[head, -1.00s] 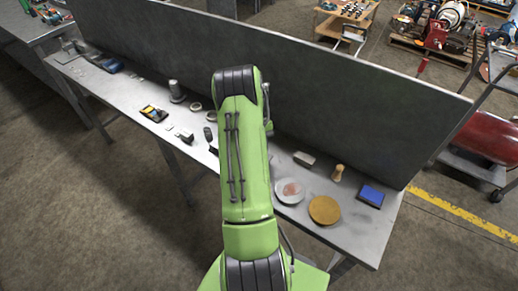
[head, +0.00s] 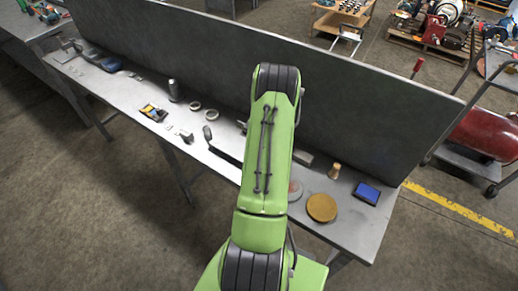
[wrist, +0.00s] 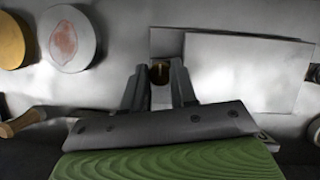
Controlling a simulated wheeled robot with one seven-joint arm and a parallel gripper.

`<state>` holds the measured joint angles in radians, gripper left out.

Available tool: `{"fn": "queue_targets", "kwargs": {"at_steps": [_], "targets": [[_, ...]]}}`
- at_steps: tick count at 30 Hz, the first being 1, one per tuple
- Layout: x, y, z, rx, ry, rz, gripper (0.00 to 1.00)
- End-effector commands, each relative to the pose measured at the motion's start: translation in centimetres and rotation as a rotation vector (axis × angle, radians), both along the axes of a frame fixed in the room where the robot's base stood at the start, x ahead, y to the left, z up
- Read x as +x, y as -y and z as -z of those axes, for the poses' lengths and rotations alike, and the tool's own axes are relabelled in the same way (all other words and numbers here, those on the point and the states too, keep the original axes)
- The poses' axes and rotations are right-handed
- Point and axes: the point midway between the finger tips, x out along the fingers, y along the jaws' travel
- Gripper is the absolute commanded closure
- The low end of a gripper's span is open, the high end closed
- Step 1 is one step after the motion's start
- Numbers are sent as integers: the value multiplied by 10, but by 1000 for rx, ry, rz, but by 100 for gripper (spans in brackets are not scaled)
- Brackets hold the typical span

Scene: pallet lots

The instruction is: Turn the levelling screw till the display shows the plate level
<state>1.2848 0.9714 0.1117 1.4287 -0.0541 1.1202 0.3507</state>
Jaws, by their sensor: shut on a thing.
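The screw stands at the left edge of a flat grey plate (wrist: 245,72). The plate rests over a slightly larger base that shows around its edges. In the head view my green arm hides the gripper, the screw and most of the plate. I cannot make out a display reading. A flat piece with a blue face (head: 367,193) lies at the right of the bench, and I cannot tell whether it is the display.
A pale disc with a reddish patch (wrist: 72,38) and an ochre disc (head: 321,208) lie beside the plate. A wooden-handled piece (head: 334,171) stands behind them. A tall grey panel (head: 370,115) runs along the bench's back. Small parts lie on the left half.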

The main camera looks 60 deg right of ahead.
Motion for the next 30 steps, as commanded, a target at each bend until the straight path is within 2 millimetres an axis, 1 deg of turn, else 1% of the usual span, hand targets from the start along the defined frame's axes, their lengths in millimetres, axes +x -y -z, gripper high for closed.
{"fn": "queue_targets", "kwargs": {"at_steps": [16, 17, 21, 30], "targets": [[0, 1, 0, -3, 1, 22, 100], [0, 1, 0, -3, 1, 22, 68], [0, 0, 0, -2, 1, 22, 47], [0, 2, -2, -2, 1, 22, 47]]}}
